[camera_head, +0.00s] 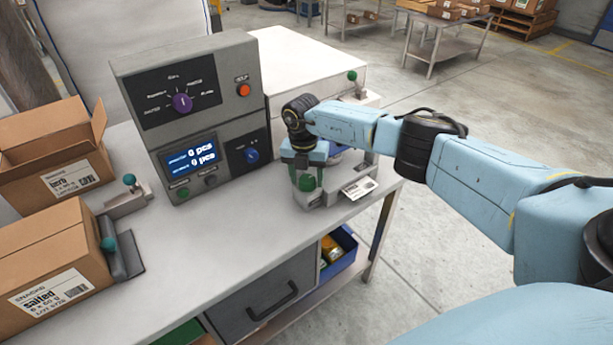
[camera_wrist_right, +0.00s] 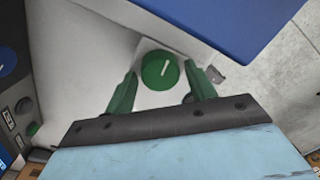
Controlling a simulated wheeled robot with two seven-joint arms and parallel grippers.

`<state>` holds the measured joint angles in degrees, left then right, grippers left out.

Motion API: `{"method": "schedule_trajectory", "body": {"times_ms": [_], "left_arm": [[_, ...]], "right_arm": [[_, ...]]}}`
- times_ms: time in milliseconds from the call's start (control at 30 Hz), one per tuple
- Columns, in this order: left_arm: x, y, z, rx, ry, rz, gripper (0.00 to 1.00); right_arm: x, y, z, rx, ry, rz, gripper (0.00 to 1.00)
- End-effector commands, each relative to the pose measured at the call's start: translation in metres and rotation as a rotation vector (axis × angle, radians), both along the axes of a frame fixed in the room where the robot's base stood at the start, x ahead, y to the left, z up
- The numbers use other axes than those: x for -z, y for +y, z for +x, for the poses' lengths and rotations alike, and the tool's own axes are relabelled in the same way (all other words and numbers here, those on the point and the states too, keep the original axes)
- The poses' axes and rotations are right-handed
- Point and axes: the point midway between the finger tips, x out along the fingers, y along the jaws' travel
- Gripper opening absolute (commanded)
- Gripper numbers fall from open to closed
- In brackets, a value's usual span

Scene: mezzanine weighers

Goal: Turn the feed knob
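A round green knob (camera_wrist_right: 160,70) with a white pointer line sits on a pale surface in the right wrist view. The two green fingers of my right gripper (camera_wrist_right: 163,78) are apart, one on each side of it, with gaps between fingers and knob. In the head view my right gripper (camera_head: 307,180) points down over a small grey unit (camera_head: 330,193) at the table's right end, and hides most of it. The grey control box (camera_head: 228,120) carries a purple selector knob (camera_head: 182,102) and a blue knob (camera_head: 252,155). Which knob is the feed knob cannot be read. My left gripper is out of view.
The box's display (camera_head: 190,155) reads 0 pcs. An orange button (camera_head: 243,90) is at its upper right. A blue bin (camera_head: 340,262) sits below the tabletop. The table front is clear.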

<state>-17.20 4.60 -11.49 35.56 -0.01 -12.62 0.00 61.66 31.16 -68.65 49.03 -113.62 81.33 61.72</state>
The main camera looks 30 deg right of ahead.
Motion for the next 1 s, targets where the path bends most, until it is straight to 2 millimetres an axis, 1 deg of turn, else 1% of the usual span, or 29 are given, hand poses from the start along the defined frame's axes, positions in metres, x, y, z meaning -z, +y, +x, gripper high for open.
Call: {"method": "schedule_trajectory", "body": {"times_ms": [33, 67, 333, 467, 567, 800, 900, 1000], "left_arm": [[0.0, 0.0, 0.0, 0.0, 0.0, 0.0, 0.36], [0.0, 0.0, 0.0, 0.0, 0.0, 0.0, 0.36], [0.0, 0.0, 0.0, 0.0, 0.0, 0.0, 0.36], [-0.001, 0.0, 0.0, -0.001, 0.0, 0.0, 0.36], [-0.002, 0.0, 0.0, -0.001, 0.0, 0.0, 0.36], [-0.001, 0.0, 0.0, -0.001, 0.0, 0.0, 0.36], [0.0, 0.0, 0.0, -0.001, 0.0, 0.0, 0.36], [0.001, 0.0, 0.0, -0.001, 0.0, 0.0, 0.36]], "right_arm": [[0.0, 0.0, 0.0, 0.0, 0.001, 0.001, 0.62], [0.0, 0.0, 0.0, 0.0, 0.001, 0.001, 0.64], [0.0, 0.001, 0.0, -0.001, 0.001, 0.001, 0.64], [-0.01, 0.001, 0.0, -0.003, -0.001, 0.002, 0.64], [-0.027, 0.001, 0.001, -0.002, -0.002, 0.001, 0.64], [-0.081, 0.003, 0.004, -0.002, -0.003, 0.001, 0.64], [-0.101, 0.004, 0.004, -0.001, -0.002, 0.001, 0.64], [-0.117, 0.005, 0.005, -0.001, -0.001, 0.0, 0.64]]}}
